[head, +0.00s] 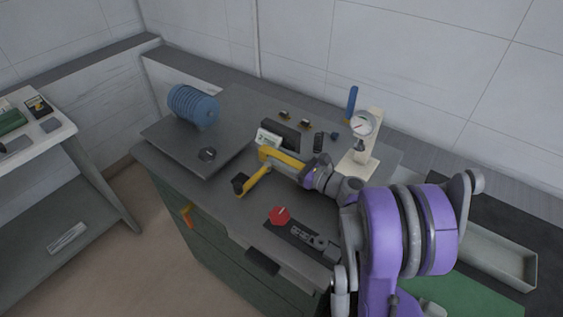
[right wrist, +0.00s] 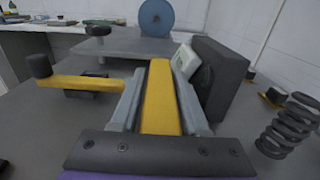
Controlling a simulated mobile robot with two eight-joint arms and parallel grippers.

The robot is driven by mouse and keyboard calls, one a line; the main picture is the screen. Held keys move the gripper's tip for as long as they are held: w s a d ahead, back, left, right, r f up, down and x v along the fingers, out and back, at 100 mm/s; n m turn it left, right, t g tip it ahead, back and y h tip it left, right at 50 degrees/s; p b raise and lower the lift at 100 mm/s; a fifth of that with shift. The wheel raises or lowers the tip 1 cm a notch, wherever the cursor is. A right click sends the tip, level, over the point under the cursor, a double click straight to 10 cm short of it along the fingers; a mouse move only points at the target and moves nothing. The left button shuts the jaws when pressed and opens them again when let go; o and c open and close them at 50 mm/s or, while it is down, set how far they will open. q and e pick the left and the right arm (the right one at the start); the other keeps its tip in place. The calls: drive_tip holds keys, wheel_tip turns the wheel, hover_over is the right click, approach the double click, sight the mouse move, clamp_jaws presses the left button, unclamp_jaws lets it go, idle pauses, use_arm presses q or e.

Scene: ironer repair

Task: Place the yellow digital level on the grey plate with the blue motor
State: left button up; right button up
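The yellow digital level, as I take it, is the yellow bar (head: 283,159) at my right gripper (head: 272,156). In the right wrist view the bar (right wrist: 160,100) lies lengthwise between the grey fingers of my right gripper (right wrist: 160,85), which look closed on both its sides. I cannot tell whether it still touches the table. The grey plate (head: 165,138) is to the left and carries the ribbed blue motor (head: 193,104); the plate (right wrist: 120,45) and motor (right wrist: 156,17) show ahead in the right wrist view. My left gripper is not in view.
A second yellow bar (right wrist: 75,82) with a black knob lies left of the fingers. A dark block (right wrist: 220,75) and a small pale display device (right wrist: 185,62) stand close right. A dial gauge stand (head: 361,140) is at the back right.

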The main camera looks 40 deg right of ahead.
clamp_jaws()
